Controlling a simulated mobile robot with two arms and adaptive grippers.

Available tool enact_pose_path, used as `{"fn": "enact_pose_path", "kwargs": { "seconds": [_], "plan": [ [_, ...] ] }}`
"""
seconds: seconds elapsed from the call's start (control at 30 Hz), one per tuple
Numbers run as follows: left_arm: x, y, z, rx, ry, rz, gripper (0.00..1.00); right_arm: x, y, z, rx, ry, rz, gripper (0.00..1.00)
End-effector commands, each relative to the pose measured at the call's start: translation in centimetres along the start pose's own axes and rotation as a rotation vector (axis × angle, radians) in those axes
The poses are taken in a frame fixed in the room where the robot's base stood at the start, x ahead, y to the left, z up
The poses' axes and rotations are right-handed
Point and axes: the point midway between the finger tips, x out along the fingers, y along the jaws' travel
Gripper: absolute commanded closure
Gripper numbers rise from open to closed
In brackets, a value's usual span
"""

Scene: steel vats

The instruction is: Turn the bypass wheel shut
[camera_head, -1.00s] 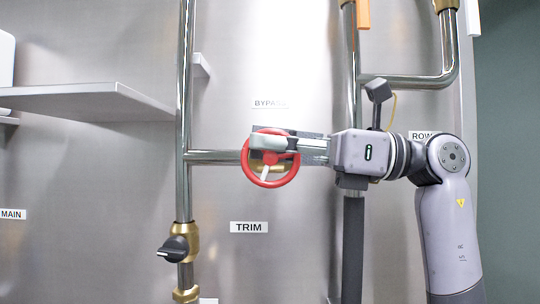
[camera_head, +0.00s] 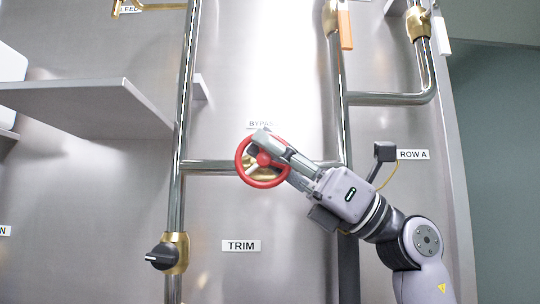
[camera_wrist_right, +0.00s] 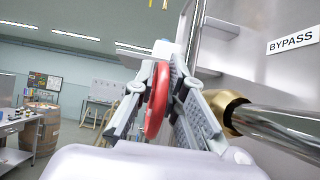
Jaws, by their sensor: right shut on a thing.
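The red bypass wheel (camera_head: 263,178) sits on the horizontal pipe under the BYPASS label (camera_head: 262,125) in the head view. My right gripper (camera_head: 268,148) comes in from the lower right and is shut on the wheel's rim at its upper right. My left gripper is not in view.
A steel shelf (camera_head: 85,105) juts out at the left.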

Motion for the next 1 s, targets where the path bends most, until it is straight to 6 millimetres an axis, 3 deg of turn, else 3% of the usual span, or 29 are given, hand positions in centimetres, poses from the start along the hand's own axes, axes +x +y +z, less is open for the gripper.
{"fn": "enact_pose_path", "kwargs": {
  "seconds": [0.33, 0.37, 0.63, 1.0],
  "plan": [
    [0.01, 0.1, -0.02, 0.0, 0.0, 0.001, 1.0, -0.01, -0.03, -0.04, 0.001, -0.001, 0.0, 1.0],
    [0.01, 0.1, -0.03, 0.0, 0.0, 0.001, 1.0, -0.01, -0.03, -0.04, 0.001, -0.001, 0.0, 0.86],
    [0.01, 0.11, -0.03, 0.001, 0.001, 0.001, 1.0, 0.0, -0.02, -0.03, 0.001, -0.001, 0.0, 0.68],
    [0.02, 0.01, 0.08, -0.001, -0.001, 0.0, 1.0, -0.54, -0.05, -0.01, 0.0, -0.001, -0.001, 0.68]
  ]
}}
